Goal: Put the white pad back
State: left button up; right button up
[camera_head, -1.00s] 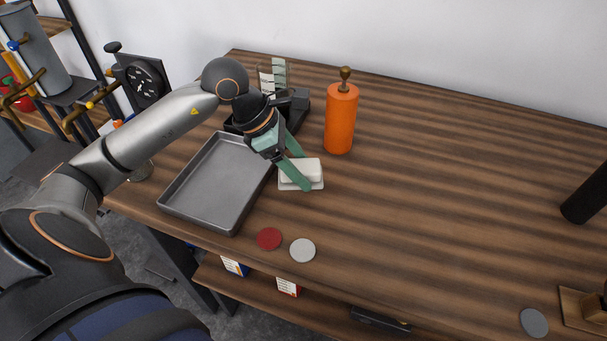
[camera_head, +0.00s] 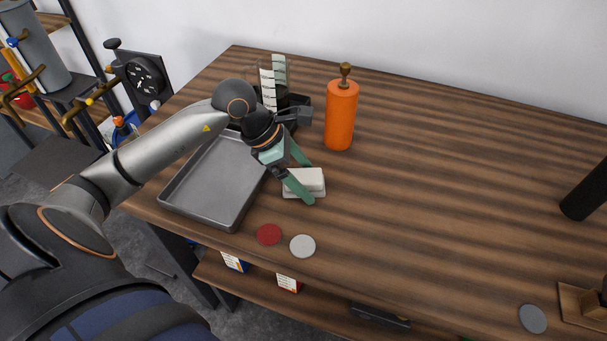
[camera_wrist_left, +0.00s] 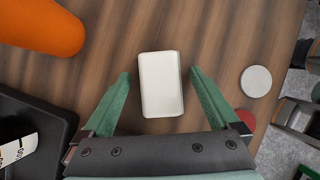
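The white pad (camera_head: 312,178) is a small white block near the middle of the table, just right of the grey metal tray. A pale flat piece shows beneath it in the head view. My left gripper (camera_head: 309,183) is open, with its green fingers on either side of the pad. In the left wrist view the pad (camera_wrist_left: 161,84) lies between the spread fingertips of my left gripper (camera_wrist_left: 160,73), with gaps on both sides. Part of the pad is hidden by a finger in the head view. My right gripper is not in view.
The grey tray (camera_head: 229,221) lies left of the pad. An orange bottle (camera_head: 341,116) stands behind it. A red disc (camera_head: 269,234) and a white disc (camera_head: 302,246) lie near the front edge. A black holder with pale swatches stands behind the arm.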

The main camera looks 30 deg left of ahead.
pick_arm(q)
jog(key=shift+r, duration=0.25)
jog(key=shift+s+a+r, duration=0.1)
jog(key=shift+a+r, duration=0.15)
jog(key=v, duration=1.1)
jog(key=shift+r, duration=0.1)
